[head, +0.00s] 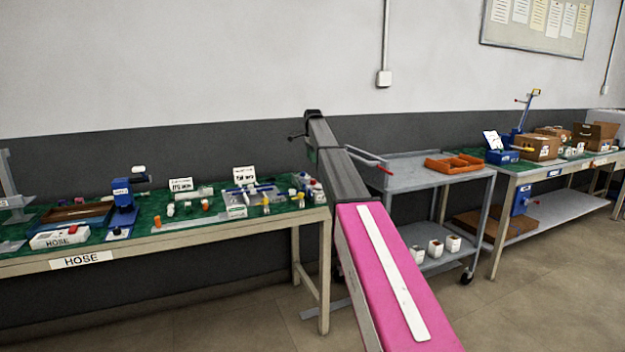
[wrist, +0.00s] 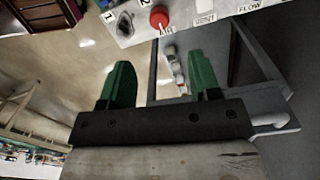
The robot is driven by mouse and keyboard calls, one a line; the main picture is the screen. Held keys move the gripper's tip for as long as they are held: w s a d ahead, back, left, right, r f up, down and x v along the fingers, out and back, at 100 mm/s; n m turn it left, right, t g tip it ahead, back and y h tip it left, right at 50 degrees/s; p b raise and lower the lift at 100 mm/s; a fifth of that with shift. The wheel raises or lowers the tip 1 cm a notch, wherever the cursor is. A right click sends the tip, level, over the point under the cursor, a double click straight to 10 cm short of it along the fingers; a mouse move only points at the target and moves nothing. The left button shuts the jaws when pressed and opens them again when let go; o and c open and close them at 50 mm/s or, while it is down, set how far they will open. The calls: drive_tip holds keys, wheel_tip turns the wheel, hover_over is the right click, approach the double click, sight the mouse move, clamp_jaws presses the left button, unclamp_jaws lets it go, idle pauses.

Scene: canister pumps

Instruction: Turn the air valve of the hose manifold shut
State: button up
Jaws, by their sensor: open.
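In the wrist view my gripper (wrist: 160,62) has two green fingers, apart, with nothing between them. Beyond the fingertips, at the top edge, is part of a pale panel (wrist: 185,16) with a round red knob (wrist: 159,18). The fingers do not touch either knob. The panel's upper part is cut off. In the head view my gripper cannot be made out behind my pink and grey arm.
The HOSE bench (head: 82,260) carries a white HOSE box (head: 62,238), a blue press (head: 124,205) and several small parts. A grey trolley (head: 440,178) with an orange tray (head: 454,163) stands right of my arm. Another bench (head: 520,174) is far right. Floor shows between them.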

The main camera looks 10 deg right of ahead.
sight(313, 180)
drive_tip(key=f, duration=1)
drive_tip(key=shift+s+f, duration=0.2)
drive_tip(key=shift+f, duration=0.15)
drive_tip(key=shift+c, duration=0.3)
drive_tip(key=c, duration=0.9)
